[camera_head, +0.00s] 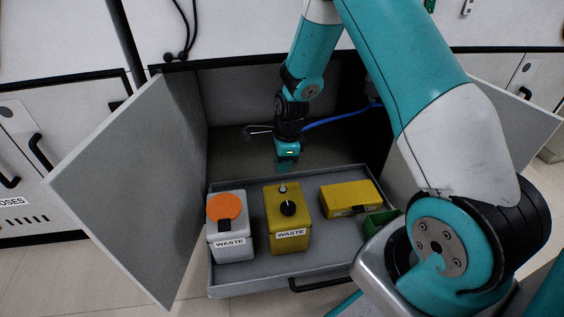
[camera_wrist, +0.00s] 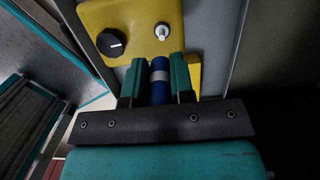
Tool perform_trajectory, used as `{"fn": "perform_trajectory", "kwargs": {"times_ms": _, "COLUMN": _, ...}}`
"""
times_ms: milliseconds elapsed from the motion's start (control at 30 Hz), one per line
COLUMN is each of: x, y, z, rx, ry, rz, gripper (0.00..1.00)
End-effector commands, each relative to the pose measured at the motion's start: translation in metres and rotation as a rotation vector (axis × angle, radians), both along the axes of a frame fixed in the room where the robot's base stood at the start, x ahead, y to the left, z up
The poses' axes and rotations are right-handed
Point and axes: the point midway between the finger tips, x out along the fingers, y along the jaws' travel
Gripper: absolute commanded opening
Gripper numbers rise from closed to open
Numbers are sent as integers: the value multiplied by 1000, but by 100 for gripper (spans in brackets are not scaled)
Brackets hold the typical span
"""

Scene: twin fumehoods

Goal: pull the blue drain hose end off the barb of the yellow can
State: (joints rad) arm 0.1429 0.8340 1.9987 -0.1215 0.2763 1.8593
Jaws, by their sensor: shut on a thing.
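The yellow can (camera_head: 270,220) with a WASTE label stands in the pulled-out tray, with a black cap and a pale barb (camera_head: 282,188) on top. In the wrist view the can (camera_wrist: 140,14) shows its bare barb (camera_wrist: 162,31). My gripper (camera_head: 287,166) is above and behind the can. In the wrist view my gripper (camera_wrist: 158,60) is shut on the blue hose end (camera_wrist: 160,66), which has a grey band. The hose end appears apart from the barb. The blue hose (camera_head: 340,117) runs from my gripper toward the cabinet's right side.
A white WASTE can (camera_head: 232,243) with an orange lid stands left of the yellow can. A yellow box (camera_head: 350,198) and a green container (camera_head: 376,222) sit to the right. The grey tray (camera_head: 255,284) has a front handle. An open cabinet door (camera_head: 125,185) stands at left.

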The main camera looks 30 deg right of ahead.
Motion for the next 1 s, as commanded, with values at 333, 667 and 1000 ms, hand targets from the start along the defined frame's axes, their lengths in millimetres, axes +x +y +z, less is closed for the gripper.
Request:
{"fn": "perform_trajectory", "kwargs": {"times_ms": 333, "x": 0, "y": 0, "z": 13, "rx": 0, "ry": 0, "rz": 0, "gripper": 0}}
{"fn": "perform_trajectory", "kwargs": {"times_ms": 667, "x": 0, "y": 0, "z": 26, "rx": 0, "ry": 0, "rz": 0, "gripper": 0}}
{"fn": "perform_trajectory", "kwargs": {"times_ms": 1000, "x": 0, "y": 0, "z": 44, "rx": 0, "ry": 0, "rz": 0, "gripper": 0}}
